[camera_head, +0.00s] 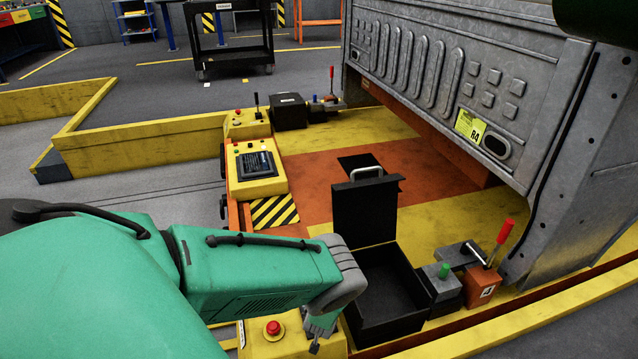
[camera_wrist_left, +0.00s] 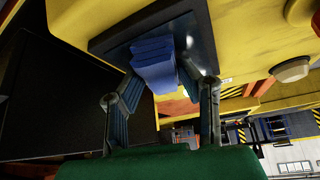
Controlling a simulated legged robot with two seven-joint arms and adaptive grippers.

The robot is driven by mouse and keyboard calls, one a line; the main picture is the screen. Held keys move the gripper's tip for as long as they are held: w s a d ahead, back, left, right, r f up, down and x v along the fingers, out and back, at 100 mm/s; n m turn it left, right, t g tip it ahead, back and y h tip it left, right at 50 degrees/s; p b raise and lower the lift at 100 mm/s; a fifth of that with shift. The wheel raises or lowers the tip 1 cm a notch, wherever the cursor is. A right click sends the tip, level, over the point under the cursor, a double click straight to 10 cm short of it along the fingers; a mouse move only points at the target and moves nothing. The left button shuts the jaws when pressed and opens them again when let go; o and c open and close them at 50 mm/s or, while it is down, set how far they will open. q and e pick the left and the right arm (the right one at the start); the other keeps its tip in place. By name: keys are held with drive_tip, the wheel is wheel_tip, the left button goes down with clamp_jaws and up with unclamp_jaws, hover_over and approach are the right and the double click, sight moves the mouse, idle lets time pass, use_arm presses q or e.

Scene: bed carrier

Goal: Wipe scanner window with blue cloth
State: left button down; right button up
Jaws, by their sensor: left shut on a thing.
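The blue cloth (camera_wrist_left: 152,58) shows in the left wrist view as a folded bundle between the fingers of my left gripper (camera_wrist_left: 160,80), which is shut on it. Behind the cloth is a dark, flat rectangular plate (camera_wrist_left: 118,38) on a yellow housing, apparently the scanner window. The cloth overlaps the plate's face; I cannot tell whether it touches. In the head view my left gripper (camera_head: 318,328) points down below my green arm, mostly hidden, and the cloth cannot be seen there. My right gripper is not in view.
A yellow housing with a red button (camera_head: 273,328) stands beside my left gripper. An open black box (camera_head: 395,285) with a raised lid lies to its right. Beyond it are a red-handled lever (camera_head: 504,231) and a large grey metal structure (camera_head: 450,75). A yellow console (camera_head: 262,187) stands farther back.

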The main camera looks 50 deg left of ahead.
use_arm(q)
drive_tip(key=shift+s+d, duration=0.45)
drive_tip(key=shift+d, duration=0.45)
drive_tip(key=shift+s+d, duration=0.45)
drive_tip(key=shift+d, duration=0.4)
drive_tip(key=shift+w+a+f, duration=0.1)
drive_tip(key=shift+w+a, duration=0.35)
drive_tip(key=shift+a, duration=0.4)
drive_tip(key=shift+w+a, duration=0.4)
drive_tip(key=shift+a, duration=0.45)
drive_tip(key=shift+w+a, duration=0.6)
drive_tip(key=shift+a, duration=0.55)
drive_tip(key=shift+w+a, duration=0.6)
drive_tip(key=shift+a, duration=0.5)
drive_tip(key=shift+w+a, duration=0.6)
drive_tip(key=shift+a, duration=0.55)
wheel_tip(320, 180, up, 6)
drive_tip(key=p, duration=0.5)
